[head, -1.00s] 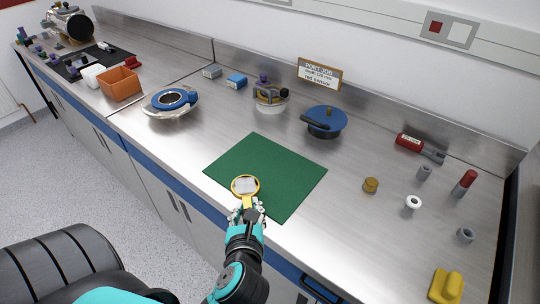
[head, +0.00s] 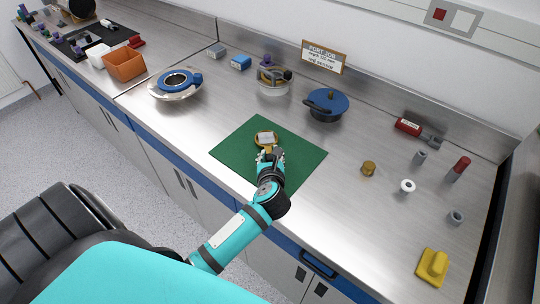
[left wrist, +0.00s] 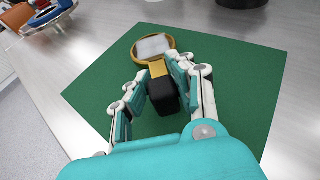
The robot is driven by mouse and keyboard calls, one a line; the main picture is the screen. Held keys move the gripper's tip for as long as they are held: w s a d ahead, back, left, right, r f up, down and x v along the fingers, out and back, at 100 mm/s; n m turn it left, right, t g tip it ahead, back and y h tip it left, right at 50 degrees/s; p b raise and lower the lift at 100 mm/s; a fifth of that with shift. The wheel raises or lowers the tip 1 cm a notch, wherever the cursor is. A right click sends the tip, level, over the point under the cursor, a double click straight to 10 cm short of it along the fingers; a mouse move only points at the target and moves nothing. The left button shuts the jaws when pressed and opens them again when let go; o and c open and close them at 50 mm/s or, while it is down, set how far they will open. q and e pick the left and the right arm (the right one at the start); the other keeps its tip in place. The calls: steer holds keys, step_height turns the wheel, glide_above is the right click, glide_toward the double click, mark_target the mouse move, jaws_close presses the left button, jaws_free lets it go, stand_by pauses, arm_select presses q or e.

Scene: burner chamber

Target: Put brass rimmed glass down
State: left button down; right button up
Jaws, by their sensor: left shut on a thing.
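The brass rimmed glass (head: 266,138) is a round lens with a brass rim and a short handle. It is over the green mat (head: 232,152), near the mat's middle, in the head view. In the left wrist view the glass (left wrist: 153,46) points away from me, with its dark handle end between the fingers. My left gripper (head: 270,154) is shut on the handle; its fingers (left wrist: 160,85) lie on both sides of it. I cannot tell whether the glass touches the mat. My right gripper is not in view.
Behind the mat stand a blue lidded pan (head: 326,105) and a metal pot (head: 273,83). A blue-ringed metal vessel (head: 175,84) is to the left. A brass knob (head: 368,169) and white ring (head: 407,186) are to the right. The mat around the glass is clear.

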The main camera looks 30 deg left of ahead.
arm_select(q)
steer(key=shift+f, duration=0.45)
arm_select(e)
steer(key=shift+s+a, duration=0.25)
arm_select(q)
steer(key=shift+f, duration=0.1)
steer(key=c, duration=1.2)
jaws_free()
steer(key=shift+o, duration=0.2)
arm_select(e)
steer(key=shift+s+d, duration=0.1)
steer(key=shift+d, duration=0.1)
arm_select(q)
steer(key=shift+s+d, duration=0.15)
steer(key=shift+d, duration=0.05)
steer(key=b+v, duration=0.2)
steer(key=v, duration=0.8)
steer(key=shift+s+d, duration=0.15)
steer(key=shift+s, duration=0.15)
steer(key=shift+s+d+r, duration=0.2)
steer(key=shift+s+r, duration=0.2)
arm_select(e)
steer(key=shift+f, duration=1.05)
